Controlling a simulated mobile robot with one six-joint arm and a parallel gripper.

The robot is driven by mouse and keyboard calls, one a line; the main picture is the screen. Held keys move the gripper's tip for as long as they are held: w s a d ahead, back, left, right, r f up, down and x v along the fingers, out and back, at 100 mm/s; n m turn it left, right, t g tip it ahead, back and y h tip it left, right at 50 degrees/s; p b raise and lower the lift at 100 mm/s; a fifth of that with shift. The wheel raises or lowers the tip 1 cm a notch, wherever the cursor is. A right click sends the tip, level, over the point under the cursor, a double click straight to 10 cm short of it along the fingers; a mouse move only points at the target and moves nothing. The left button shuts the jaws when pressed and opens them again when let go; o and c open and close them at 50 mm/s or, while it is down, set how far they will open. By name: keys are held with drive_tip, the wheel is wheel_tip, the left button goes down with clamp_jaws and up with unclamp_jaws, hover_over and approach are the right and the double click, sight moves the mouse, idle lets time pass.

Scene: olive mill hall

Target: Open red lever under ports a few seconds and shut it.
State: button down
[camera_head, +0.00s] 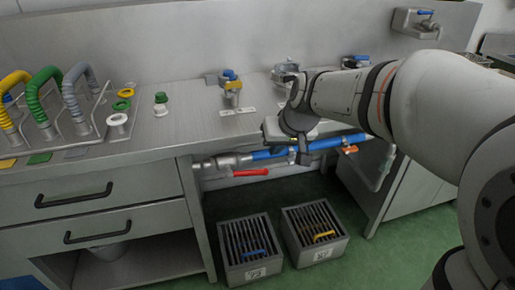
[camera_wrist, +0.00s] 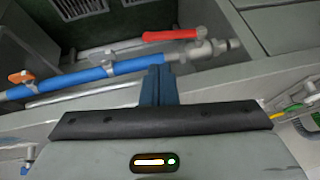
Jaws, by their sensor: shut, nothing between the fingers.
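The red lever (camera_head: 251,172) sits on a metal valve under the bench edge, below the blue pipe (camera_head: 270,153). Its handle runs horizontally, to the right of the valve body (camera_head: 226,160). In the wrist view the red lever (camera_wrist: 172,35) lies near the top, beyond the blue pipe (camera_wrist: 90,76), with its handle pointing left from the valve. My gripper (camera_wrist: 158,70) is shut and empty, its fingertips over the blue pipe in that view and apart from the lever. In the head view my gripper (camera_head: 303,158) hangs at the bench front, right of the lever; its fingers are small there.
An orange handle (camera_head: 348,150) sits farther right on the pipe. Two grated boxes, one with a blue handle (camera_head: 253,253) and one with a yellow handle (camera_head: 324,235), stand on the green floor below. Coloured hoses (camera_head: 44,95) and fittings stand on the bench (camera_head: 190,125).

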sight(255, 171)
drive_tip(key=b+x, duration=0.1)
drive_tip(key=x, duration=0.4)
drive_tip(key=b+x, duration=0.1)
drive_tip(key=x, duration=0.4)
drive_tip(key=b+x, duration=0.2)
drive_tip(key=x, duration=0.3)
drive_tip(key=shift+w+a+r, duration=0.15)
drive_tip(key=shift+w+a, duration=0.25)
